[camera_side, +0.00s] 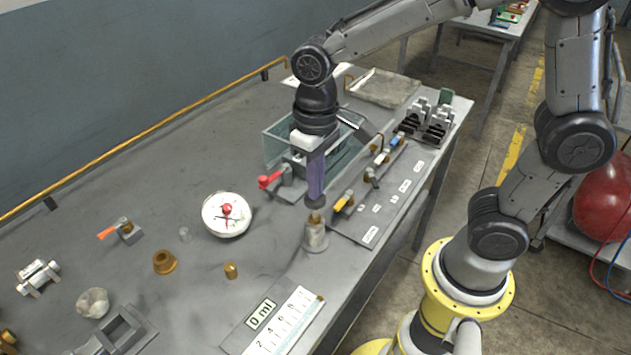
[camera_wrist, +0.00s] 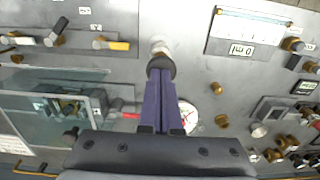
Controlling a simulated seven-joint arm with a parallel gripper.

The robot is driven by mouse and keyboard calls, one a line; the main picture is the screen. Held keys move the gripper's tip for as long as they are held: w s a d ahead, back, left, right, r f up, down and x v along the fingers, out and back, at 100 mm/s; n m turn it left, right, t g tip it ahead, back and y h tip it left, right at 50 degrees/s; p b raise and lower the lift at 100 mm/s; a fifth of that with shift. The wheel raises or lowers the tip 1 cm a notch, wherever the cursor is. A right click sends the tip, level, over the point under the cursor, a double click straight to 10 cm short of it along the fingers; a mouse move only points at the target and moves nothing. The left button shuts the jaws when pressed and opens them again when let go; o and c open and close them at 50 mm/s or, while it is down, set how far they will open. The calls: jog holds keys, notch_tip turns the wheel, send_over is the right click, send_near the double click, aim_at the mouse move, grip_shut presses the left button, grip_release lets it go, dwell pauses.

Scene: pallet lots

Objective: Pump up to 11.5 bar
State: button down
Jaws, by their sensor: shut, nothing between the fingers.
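A small upright metal cylinder (camera_side: 316,237) with a brass-coloured top stands near the table's front edge; it looks like the hand pump. A dark round cap (camera_wrist: 160,66) sits at its top in the wrist view. My gripper (camera_side: 315,194) points straight down above it, purple fingers shut together with nothing between them. The fingertips meet or nearly meet the dark cap; I cannot tell whether they touch. A round white dial (camera_side: 220,225) with a red centre lies to the left; its reading is too small to make out. A red-handled valve (camera_side: 271,180) stands behind my gripper.
A glass-walled tank (camera_side: 283,148) stands behind the valve. A panel with coloured levers (camera_side: 345,200) lies to the right. A plate marked "0 ml" (camera_side: 262,313) lies at the front. An orange-handled valve (camera_side: 122,231) and loose brass fittings (camera_side: 164,262) lie left.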

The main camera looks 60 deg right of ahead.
jog(key=shift+f, duration=1.9)
jog(key=shift+s, duration=0.1)
notch_tip(320, 180, up, 15)
jog(key=shift+f, duration=0.2)
jog(key=shift+d, duration=0.15)
dwell(0.4)
